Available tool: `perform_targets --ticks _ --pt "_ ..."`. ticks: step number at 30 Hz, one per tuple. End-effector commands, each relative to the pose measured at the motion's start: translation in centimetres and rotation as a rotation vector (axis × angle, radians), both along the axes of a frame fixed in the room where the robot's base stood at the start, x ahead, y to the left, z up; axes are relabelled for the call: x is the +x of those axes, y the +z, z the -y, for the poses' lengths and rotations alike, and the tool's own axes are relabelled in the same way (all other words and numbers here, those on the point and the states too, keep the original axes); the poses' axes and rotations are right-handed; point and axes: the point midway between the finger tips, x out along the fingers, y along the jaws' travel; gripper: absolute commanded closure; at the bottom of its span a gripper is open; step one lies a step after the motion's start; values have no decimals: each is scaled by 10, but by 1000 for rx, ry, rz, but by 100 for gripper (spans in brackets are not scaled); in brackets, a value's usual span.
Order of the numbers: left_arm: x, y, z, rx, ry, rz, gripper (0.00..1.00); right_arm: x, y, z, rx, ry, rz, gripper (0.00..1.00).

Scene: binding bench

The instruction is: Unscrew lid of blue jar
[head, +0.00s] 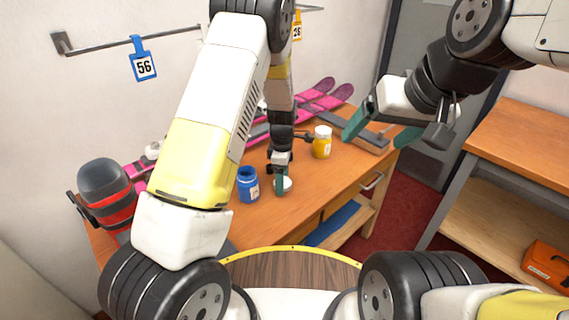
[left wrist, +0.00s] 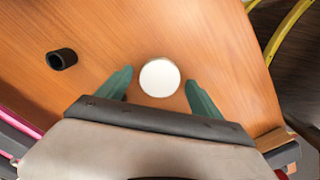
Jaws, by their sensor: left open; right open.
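The blue jar (head: 248,186) stands upright on the bench with an open, dark top and no lid on it. A round white lid (head: 287,185) is on the bench to the right of the jar, apart from it. My left gripper (head: 282,184) is open and points down at the lid. In the left wrist view the lid (left wrist: 160,78) shows between the two spread green fingers (left wrist: 158,90), with gaps on both sides. My right gripper (head: 380,130) is open and empty, in the air over the right part of the bench.
A yellow jar (head: 322,146) with a white lid stands behind. Pink skis (head: 318,102) lie along the back, and a red and black helmet-like object (head: 105,192) is at left. The left wrist view shows a dark hollow cylinder (left wrist: 62,59), identity unclear. The bench's right front is clear.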

Motion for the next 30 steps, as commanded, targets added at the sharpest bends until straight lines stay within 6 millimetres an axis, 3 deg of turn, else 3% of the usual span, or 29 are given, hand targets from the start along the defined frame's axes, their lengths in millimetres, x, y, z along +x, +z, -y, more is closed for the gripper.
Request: perform_targets --ticks 12,22,26,30 --pt "1 83 1 -2 -2 5 24 0 0 0 0 0 0 18" --pt "-1 122 -1 -9 -12 6 24 0 0 0 0 0 0 18" --pt "-10 148 -10 -49 -86 29 24 0 0 0 0 0 0 18" --pt "-34 194 -26 -114 -257 93 24 0 0 0 0 0 0 18"
